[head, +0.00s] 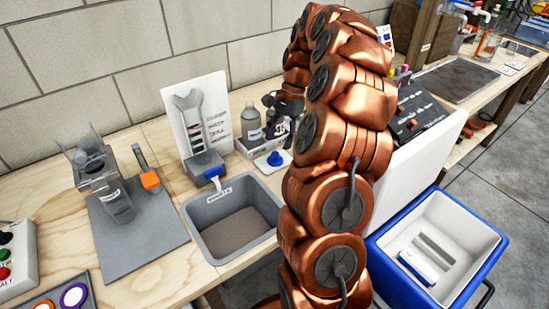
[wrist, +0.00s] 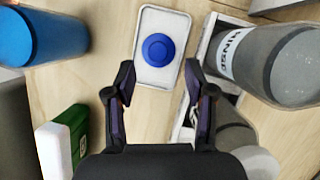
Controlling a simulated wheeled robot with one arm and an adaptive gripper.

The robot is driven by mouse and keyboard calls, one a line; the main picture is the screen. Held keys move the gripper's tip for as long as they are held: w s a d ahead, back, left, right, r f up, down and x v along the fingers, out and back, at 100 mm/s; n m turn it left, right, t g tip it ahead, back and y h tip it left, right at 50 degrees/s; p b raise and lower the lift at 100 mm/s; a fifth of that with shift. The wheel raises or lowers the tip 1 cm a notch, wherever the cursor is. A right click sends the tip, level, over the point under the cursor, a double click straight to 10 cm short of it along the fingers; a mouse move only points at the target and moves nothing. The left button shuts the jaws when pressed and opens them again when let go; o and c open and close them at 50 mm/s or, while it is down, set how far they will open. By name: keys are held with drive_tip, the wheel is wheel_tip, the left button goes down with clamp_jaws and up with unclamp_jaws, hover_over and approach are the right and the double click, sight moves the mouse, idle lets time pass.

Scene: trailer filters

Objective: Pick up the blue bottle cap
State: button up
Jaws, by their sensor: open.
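The blue bottle cap (wrist: 158,49) is round and sits on a small white tray (wrist: 142,76) on the wooden bench. In the head view the cap (head: 275,159) also shows on its white tray (head: 262,164), just left of my copper-coloured arm. My gripper (wrist: 158,80) is open and empty in the wrist view, with its two dark fingers on either side of the near end of the tray. The cap lies beyond the fingertips, roughly centred between them. In the head view my gripper is mostly hidden behind the arm and among the bottles.
A grey bottle labelled RINSE (wrist: 285,62) stands close on the right, in a pale holder. A blue cylinder (wrist: 30,37) and a green-and-white item (wrist: 66,140) are on the left. A grey bin (head: 205,254) is set at the bench front; a blue cooler (head: 478,269) stands right.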

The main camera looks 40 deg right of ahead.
sight(276, 153)
drive_tip(key=shift+p+x, duration=0.3)
drive_tip(key=shift+x, duration=2)
drive_tip(key=shift+s+a, duration=0.1)
drive_tip(key=shift+s, duration=0.1)
drive_tip(key=c, duration=0.8)
